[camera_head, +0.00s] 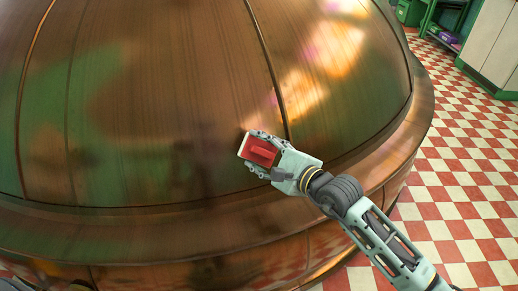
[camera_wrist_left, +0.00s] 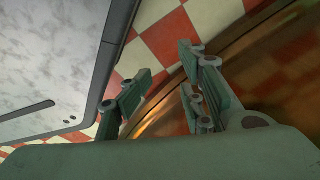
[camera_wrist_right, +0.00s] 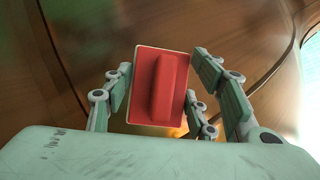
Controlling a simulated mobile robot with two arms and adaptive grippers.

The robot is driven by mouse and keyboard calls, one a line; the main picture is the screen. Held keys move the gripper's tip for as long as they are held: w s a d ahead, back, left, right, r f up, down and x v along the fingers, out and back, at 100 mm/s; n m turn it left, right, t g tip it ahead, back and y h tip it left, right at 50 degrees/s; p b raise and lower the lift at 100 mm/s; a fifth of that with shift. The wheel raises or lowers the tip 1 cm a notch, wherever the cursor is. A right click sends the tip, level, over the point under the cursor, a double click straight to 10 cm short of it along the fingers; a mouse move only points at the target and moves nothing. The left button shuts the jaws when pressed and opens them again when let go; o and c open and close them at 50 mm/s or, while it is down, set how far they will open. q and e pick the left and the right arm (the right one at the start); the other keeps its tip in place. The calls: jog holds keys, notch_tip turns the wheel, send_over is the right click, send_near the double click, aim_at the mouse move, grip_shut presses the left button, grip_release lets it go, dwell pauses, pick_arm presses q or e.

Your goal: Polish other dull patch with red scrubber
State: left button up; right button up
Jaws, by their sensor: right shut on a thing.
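The large copper kettle (camera_head: 180,110) fills most of the head view. Its brown surface has seams, greenish areas and bright reflections; I cannot tell which area is the dull patch. My right gripper (camera_head: 258,150) is shut on the red scrubber (camera_head: 262,151), against or very near the kettle's lower wall. In the right wrist view the scrubber (camera_wrist_right: 158,88) has a red back with a raised grip and a pale edge, and sits between the fingers. My left gripper (camera_wrist_left: 165,95) shows in the left wrist view with its fingers apart and nothing between them.
A rounded copper ledge (camera_head: 370,180) runs around the kettle's base. The red and white checkered floor (camera_head: 460,170) is clear at right. A green shelf (camera_head: 445,22) and a pale cabinet (camera_head: 495,45) stand at the back right. A grey marbled surface (camera_wrist_left: 50,60) lies near my left gripper.

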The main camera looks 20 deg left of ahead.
aim_at(260, 153)
pick_arm(q)
jog(key=shift+s+f, duration=0.3)
jog(key=shift+s, duration=0.5)
pick_arm(e)
jog(key=shift+s, duration=0.1)
jog(key=shift+s+d+r+p, duration=0.2)
jog(key=shift+d+r+p, duration=0.1)
jog(key=shift+p, duration=0.1)
jog(key=shift+s+d+r+p, duration=0.15)
jog(key=shift+s+r+p, duration=0.05)
jog(key=shift+s+p, duration=0.15)
jog(key=shift+s+d+r+p, duration=0.3)
jog(key=shift+s+d+p, duration=0.15)
jog(key=shift+p, duration=0.1)
pick_arm(q)
jog(key=s+a+f, duration=0.1)
jog(key=s+f, duration=0.2)
jog(key=s, duration=0.5)
jog(key=shift+s+a+g, duration=0.15)
jog(key=shift+a+g, duration=0.2)
jog(key=shift+g, duration=0.05)
